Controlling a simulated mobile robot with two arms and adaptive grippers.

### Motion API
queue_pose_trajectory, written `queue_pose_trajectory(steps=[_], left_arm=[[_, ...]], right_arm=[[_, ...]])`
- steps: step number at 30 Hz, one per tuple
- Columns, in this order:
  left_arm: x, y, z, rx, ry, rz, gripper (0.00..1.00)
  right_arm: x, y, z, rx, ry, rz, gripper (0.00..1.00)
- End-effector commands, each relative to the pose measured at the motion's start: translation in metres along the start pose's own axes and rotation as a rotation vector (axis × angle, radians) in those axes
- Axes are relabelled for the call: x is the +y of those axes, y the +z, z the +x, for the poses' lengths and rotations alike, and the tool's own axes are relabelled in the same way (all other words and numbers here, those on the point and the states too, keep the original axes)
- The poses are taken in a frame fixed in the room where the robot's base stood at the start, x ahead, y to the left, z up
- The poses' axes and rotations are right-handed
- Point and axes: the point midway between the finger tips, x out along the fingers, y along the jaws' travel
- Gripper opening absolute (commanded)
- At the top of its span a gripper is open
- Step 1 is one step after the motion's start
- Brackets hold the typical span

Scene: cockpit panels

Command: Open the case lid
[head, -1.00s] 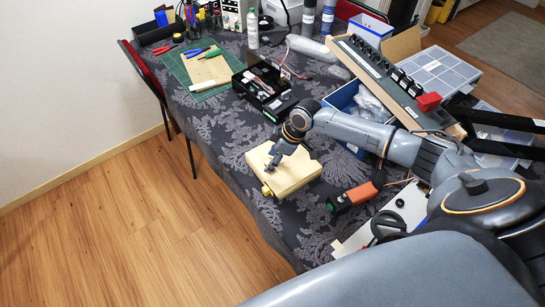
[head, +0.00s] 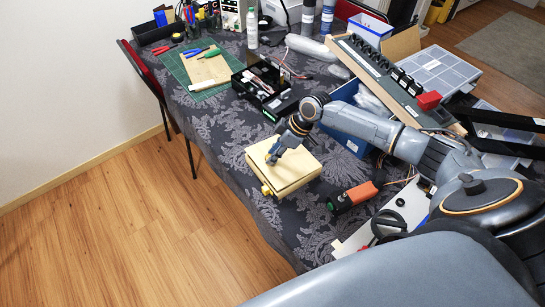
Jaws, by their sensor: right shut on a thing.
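The case (head: 302,172) is a pale yellow box at the front edge of the cloth-covered table, with a small bright yellow piece (head: 266,190) at its near left corner. My right gripper (head: 271,159) reaches in from the right and is at the top of the case, shut on the case lid. Its fingers are small in view and the exact contact is hard to make out. The lid looks close to the case body; whether a gap shows is too small to tell. My left gripper is out of view.
An orange and black tool (head: 355,196) lies just right of the case. Behind it are an open black box (head: 263,82), a blue bin (head: 352,145) and a leaning switch panel (head: 385,80). A green mat (head: 178,69) lies at the back left. Floor is free to the left.

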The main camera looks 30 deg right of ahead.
Motion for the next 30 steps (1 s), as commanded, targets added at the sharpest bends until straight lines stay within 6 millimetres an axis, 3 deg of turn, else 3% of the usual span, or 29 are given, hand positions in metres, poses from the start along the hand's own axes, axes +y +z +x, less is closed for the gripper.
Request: queue_pose_trajectory(steps=[18,30], left_arm=[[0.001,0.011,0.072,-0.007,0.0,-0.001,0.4],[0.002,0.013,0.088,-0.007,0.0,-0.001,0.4]], right_arm=[[0.033,0.01,-0.06,0.35,-0.318,0.136,0.0],[0.047,0.015,-0.083,0.385,-0.351,0.147,0.0]])
